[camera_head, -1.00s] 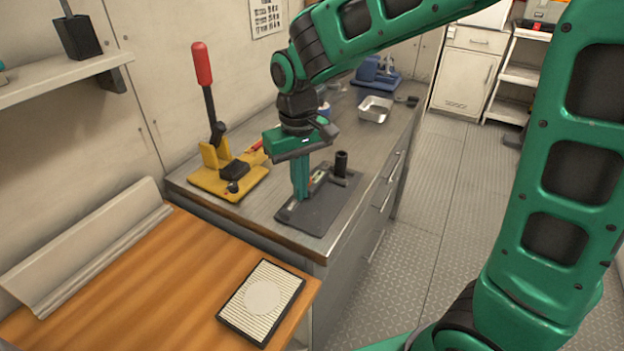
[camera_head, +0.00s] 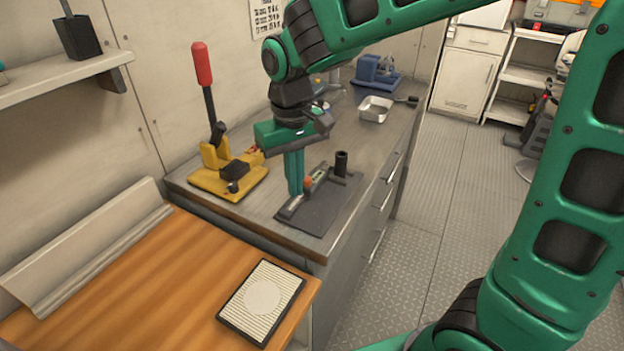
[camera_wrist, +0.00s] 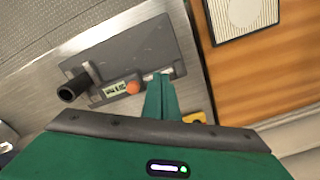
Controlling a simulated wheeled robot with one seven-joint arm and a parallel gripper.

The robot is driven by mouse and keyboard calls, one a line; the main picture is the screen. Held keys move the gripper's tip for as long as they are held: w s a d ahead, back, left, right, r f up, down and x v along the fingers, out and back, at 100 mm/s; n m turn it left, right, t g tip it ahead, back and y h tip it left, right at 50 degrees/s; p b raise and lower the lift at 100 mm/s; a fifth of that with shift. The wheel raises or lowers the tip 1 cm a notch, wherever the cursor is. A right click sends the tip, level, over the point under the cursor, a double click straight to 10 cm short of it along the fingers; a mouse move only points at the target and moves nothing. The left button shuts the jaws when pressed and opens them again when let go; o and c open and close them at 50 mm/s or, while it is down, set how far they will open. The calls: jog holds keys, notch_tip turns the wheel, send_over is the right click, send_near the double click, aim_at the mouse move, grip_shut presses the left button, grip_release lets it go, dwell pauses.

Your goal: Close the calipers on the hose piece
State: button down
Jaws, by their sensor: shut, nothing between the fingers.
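The calipers (camera_head: 318,176) lie on a dark grey mat (camera_head: 318,215), with a small green display and a round orange knob (camera_wrist: 133,87) on the slider. The hose piece (camera_head: 341,160) is a short black tube standing at the jaw end of the calipers; it also shows in the wrist view (camera_wrist: 74,86). I cannot tell whether the jaws touch it. My gripper (camera_head: 296,192) points down with its fingers shut and empty. In the wrist view my gripper (camera_wrist: 160,78) is beside the orange knob, on the side away from the hose piece, over the caliper beam. Contact is unclear.
A yellow press with a red-handled lever (camera_head: 230,178) stands left of the mat. A metal tray (camera_head: 375,109) and a blue device (camera_head: 376,74) are farther back on the bench. A framed striped panel (camera_head: 262,302) lies on the wooden top in front.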

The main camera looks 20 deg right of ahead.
notch_tip(320, 180, up, 5)
jog(key=shift+r, duration=0.2)
dwell(0.6)
jog(key=s+d+f+m, duration=0.1)
jog(key=s+d+m, duration=0.25)
jog(key=d, duration=0.65)
jog(key=s+d+f+m, duration=0.15)
jog(key=s+d, duration=0.25)
jog(key=d, duration=0.6)
jog(key=s+d+f+m, duration=0.3)
jog(key=s+d, duration=0.6)
jog(key=s, duration=0.4)
jog(key=shift+s+d+f+m, duration=0.15)
jog(key=shift+s+d+m, duration=0.2)
jog(key=shift+m, duration=0.35)
jog(key=shift+w, duration=0.15)
